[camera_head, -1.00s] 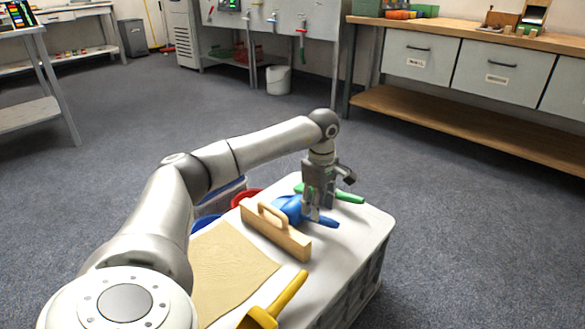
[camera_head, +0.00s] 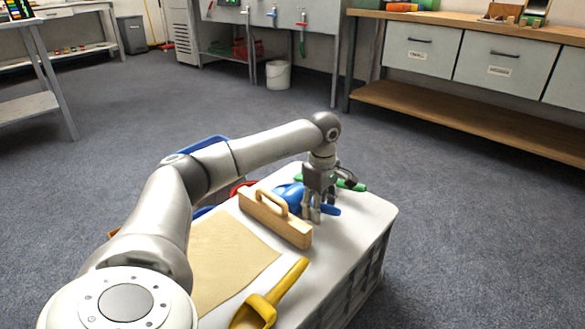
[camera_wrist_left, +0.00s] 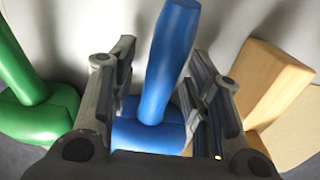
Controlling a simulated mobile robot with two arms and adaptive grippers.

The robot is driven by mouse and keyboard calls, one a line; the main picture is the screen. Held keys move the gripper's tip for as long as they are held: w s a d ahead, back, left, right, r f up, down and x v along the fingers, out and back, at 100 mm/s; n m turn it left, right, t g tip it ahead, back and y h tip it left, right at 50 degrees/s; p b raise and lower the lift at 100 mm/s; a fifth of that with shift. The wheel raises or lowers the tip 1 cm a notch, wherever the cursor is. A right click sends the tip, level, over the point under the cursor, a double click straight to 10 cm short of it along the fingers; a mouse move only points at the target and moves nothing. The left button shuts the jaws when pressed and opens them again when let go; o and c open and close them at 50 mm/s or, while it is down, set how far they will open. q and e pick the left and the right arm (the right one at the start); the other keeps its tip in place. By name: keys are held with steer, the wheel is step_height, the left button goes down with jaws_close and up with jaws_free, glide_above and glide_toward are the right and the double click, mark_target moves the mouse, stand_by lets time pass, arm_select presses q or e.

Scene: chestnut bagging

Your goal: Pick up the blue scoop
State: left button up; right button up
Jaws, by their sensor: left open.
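The blue scoop (camera_head: 291,195) lies on the white table top (camera_head: 345,240), between the wooden block with a handle and the green scoop. Its handle points to the right in the head view. My left gripper (camera_head: 316,216) is open and pointed down over the scoop's handle. In the left wrist view the blue scoop (camera_wrist_left: 165,75) shows between the two fingers (camera_wrist_left: 160,95), with a finger on each side and visible gaps. Part of the scoop is hidden behind the gripper. My right gripper is not in view.
A green scoop (camera_head: 350,185) lies just behind the gripper; it also shows in the left wrist view (camera_wrist_left: 30,90). The wooden block (camera_head: 275,218) stands close in front. A yellow scoop (camera_head: 270,298) and a brown sheet (camera_head: 235,262) lie nearer. The table's right end is clear.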

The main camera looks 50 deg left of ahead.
arm_select(q)
steer(key=shift+f+p, duration=0.25)
steer(key=shift+p, duration=0.05)
stand_by(0.4)
steer(key=shift+c, duration=0.3)
jaws_close()
